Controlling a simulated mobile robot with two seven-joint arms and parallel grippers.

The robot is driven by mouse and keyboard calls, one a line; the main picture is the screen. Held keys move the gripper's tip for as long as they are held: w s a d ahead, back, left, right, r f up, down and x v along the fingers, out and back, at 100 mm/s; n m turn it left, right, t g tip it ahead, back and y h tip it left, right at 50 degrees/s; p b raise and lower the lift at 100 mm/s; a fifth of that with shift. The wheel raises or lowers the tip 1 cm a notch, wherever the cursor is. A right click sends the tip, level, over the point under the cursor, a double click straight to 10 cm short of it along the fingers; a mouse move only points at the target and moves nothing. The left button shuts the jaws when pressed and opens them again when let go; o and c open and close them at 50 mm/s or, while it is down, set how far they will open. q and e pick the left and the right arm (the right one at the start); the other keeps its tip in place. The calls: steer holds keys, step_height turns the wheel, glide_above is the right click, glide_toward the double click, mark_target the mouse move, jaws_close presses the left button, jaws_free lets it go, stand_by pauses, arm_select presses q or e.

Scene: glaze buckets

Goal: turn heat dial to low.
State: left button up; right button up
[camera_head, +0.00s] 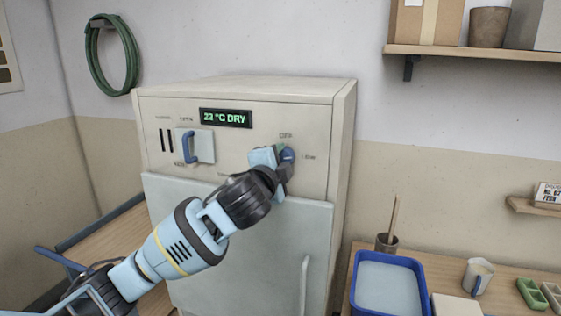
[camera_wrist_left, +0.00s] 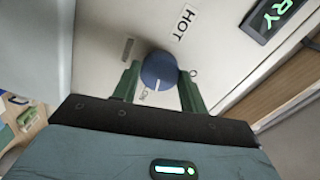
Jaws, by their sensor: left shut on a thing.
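The heat dial (camera_head: 288,154) is a round blue knob on the upper right of the cream kiln front. In the head view the word LOW stands to its right, and a small label stands above it. My left gripper (camera_head: 280,160) is at the dial and covers part of it. In the left wrist view the dial (camera_wrist_left: 159,70) sits between the two green fingers of my left gripper (camera_wrist_left: 160,88), which is shut on it. A white mark on the dial points down in that view, and a HOT label lies above. My right gripper is out of view.
The kiln (camera_head: 255,87) has a green-lit display (camera_head: 226,118) ending in DRY and a blue handle (camera_head: 188,147) on a plate. A shelf (camera_head: 480,50) hangs above.

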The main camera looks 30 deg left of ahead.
arm_select(q)
steer(key=shift+m, duration=1.2)
steer(key=o, duration=1)
steer(key=shift+s, duration=0.1)
steer(key=v, duration=0.7)
steer(key=shift+s, duration=0.3)
